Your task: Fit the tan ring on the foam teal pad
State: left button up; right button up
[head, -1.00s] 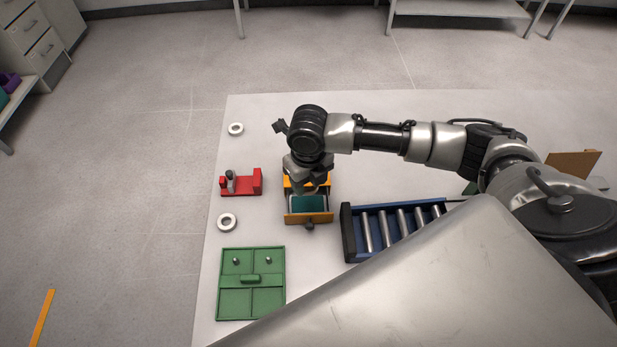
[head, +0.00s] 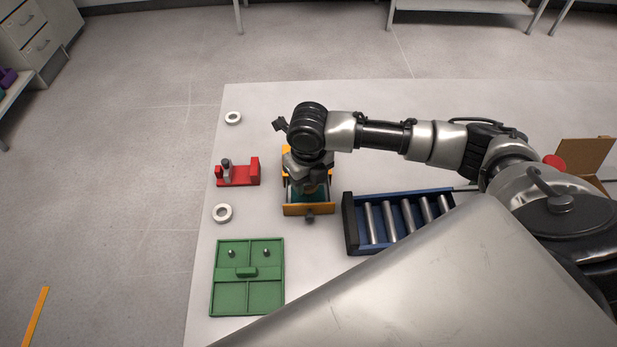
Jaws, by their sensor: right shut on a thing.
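The foam teal pad (head: 295,194) lies inside the orange drawer box (head: 320,209), which is open towards the front. My right gripper (head: 313,190) points down into the drawer, low over the pad and covering much of it. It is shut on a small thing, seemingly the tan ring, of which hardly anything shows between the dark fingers. I cannot tell whether the ring touches the pad. My left gripper is not in view.
Two pale rings (head: 223,213) lie on the table's left side. A red fixture (head: 238,175), a green divided tray (head: 247,301) and a blue roller rack (head: 350,228) stand around the drawer. An open cardboard box (head: 585,156) is at the right.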

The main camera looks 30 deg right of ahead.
jog(key=shift+p, duration=0.8)
dwell(1.3)
jog(key=shift+f+b, duration=0.45)
jog(key=shift+f, duration=0.65)
dwell(0.6)
jog(key=o, duration=1.1)
jog(key=shift+c, duration=0.2)
jog(key=shift+r, duration=0.1)
